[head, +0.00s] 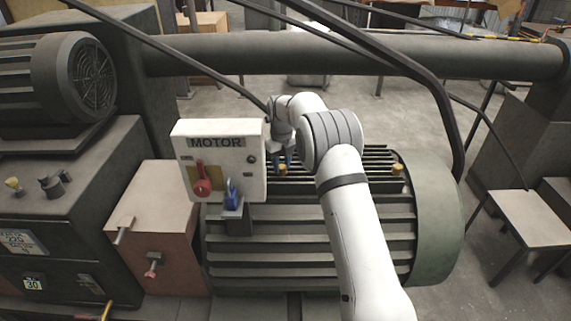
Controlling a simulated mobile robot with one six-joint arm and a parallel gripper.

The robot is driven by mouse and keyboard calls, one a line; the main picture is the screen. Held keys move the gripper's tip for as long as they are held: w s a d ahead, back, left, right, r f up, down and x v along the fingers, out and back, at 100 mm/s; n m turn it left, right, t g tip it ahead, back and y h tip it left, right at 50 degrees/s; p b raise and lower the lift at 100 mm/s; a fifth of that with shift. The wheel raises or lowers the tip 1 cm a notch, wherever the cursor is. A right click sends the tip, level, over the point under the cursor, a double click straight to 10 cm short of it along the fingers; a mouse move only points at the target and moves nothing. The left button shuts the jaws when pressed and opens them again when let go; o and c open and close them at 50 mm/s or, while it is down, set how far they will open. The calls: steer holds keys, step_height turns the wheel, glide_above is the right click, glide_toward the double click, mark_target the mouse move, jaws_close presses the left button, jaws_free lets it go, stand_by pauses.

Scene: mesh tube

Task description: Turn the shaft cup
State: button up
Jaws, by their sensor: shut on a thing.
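The ribbed green motor (300,245) fills the middle of the head view. A small yellow-brass cup (282,170) sits on its top, just right of the motor box. A similar brass cup (397,170) sits farther right on the motor's top. I cannot tell from a label which is the shaft cup.
The white box marked MOTOR (220,150), with a red lever (202,184) and a blue switch (233,195), stands close left of my gripper. Dark cables pass overhead, and a thick pipe (400,57) runs behind. A small table (530,218) stands at right.

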mark_target(282, 166)
steer(key=shift+w+r+m, duration=0.1)
steer(key=shift+r+m, duration=0.05)
steer(key=shift+m, duration=0.85)
steer(key=o, duration=1)
steer(key=shift+r+b, duration=0.3)
steer(key=shift+r, duration=3.5)
